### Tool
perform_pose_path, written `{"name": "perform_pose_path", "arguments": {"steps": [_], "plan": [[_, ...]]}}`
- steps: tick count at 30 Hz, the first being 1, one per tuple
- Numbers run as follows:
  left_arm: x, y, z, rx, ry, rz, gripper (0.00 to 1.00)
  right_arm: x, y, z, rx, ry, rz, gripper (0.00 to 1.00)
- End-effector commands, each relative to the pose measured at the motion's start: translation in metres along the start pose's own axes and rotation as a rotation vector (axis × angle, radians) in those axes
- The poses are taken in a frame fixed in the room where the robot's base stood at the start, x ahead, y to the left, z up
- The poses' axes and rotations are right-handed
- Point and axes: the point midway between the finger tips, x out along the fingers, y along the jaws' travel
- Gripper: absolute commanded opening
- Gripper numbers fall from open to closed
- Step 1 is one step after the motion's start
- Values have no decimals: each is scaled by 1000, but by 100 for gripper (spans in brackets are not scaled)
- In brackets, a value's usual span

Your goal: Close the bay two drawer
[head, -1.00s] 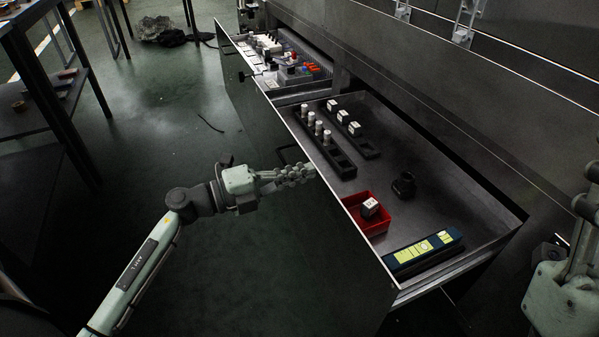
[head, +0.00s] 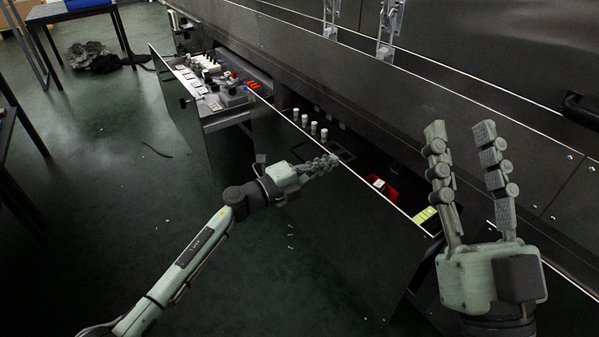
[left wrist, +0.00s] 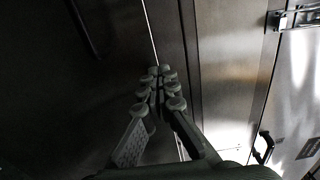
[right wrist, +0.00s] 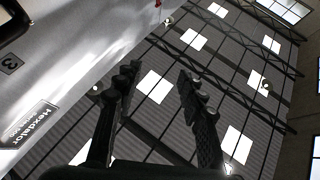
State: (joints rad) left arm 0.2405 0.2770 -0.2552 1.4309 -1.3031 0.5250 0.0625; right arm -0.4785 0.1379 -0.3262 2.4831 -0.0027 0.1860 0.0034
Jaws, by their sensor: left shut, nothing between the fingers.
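Two dark metal drawers show in the head view; I cannot read which is bay two. The nearer drawer (head: 350,235) stands partly open, with a narrow strip of its inside showing behind the front panel. In it are white-capped vials (head: 314,128), a red bin (head: 389,191) and a yellow-green labelled block (head: 425,214). My left gripper (head: 333,160) is shut and empty, its tips at the upper part of this drawer's front; exact contact is unclear. It also shows shut in the left wrist view (left wrist: 160,75). My right gripper (head: 460,130) is open and empty, raised at the right.
The farther drawer (head: 178,100) is open, holding white, black, red and blue small items (head: 212,75). A long dark machine body (head: 400,90) runs behind both drawers. Dark racks stand at the left. The green floor (head: 110,210) in front is mostly clear.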

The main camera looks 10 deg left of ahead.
Motion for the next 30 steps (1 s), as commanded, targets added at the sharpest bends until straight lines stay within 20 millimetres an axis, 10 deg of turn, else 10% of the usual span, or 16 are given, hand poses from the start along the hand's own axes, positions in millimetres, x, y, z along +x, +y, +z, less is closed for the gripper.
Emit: {"name": "perform_pose_path", "arguments": {"steps": [12,30], "plan": [[71,0,0,0,0,-1,0,-2,3,-17,-7,123,2,40],[82,0,0,-1,-1,-1,0,-3,3,-23,-10,154,2,40]]}}
